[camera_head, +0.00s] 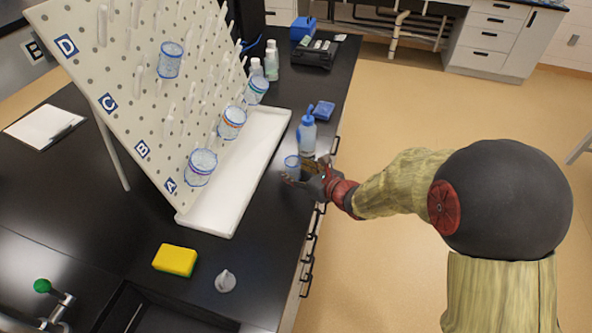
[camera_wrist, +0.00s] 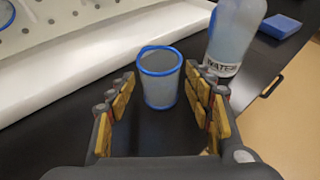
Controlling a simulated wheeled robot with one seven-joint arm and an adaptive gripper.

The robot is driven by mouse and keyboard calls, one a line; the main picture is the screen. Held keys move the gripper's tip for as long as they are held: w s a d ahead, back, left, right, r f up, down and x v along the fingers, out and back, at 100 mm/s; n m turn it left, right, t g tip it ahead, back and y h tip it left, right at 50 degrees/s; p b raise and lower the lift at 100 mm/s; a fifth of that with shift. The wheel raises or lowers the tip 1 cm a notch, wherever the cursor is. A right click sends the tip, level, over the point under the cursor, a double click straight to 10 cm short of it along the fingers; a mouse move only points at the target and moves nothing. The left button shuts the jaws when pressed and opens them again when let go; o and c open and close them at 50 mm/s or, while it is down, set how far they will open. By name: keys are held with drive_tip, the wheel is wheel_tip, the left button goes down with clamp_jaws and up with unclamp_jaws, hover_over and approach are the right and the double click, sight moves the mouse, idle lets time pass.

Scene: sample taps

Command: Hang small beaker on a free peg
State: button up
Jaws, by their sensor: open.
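The small beaker (camera_head: 292,164) stands upright on the black bench in front of the white tray. It is clear with a blue rim. In the wrist view the small beaker (camera_wrist: 160,78) stands just beyond and partly between the finger ends. My gripper (camera_head: 299,178) is open; in the wrist view its two padded fingers (camera_wrist: 161,90) spread to either side of the beaker, and no grip on it shows. The white pegboard (camera_head: 120,75) leans above the tray with many bare pegs and several larger beakers hung on it. Letters A to D mark its rows.
A water wash bottle (camera_head: 307,134) stands close beside the beaker, near the right finger in the wrist view (camera_wrist: 233,40). The white drip tray (camera_head: 262,130) lies behind. A yellow sponge (camera_head: 175,260), blue block (camera_head: 324,110) and sink are on the bench.

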drive_tip(key=p+v, duration=0.3)
drive_tip(key=v, duration=0.9)
drive_tip(key=s+a+r+n+g, duration=0.3)
drive_tip(key=s+r+n, duration=0.1)
drive_tip(key=s+n, duration=0.45)
drive_tip(key=s+a+r+n+g, duration=0.45)
drive_tip(key=s+n, duration=0.25)
drive_tip(key=n, duration=0.2)
drive_tip(key=s+d+r+n+t+h, duration=0.1)
drive_tip(key=s+d+r+n+h, duration=0.1)
drive_tip(key=d+n, duration=0.4)
drive_tip(key=s+d+r+n+t+h, duration=0.1)
drive_tip(key=s+d+r+n+h, duration=0.2)
drive_tip(key=d, duration=0.6)
drive_tip(key=s+n+h, duration=0.2)
drive_tip(key=s, duration=0.1)
drive_tip(key=shift+d+r+n, duration=0.3)
drive_tip(key=shift+d+n, duration=0.05)
drive_tip(key=shift+d, duration=0.05)
drive_tip(key=shift+c, duration=0.7)
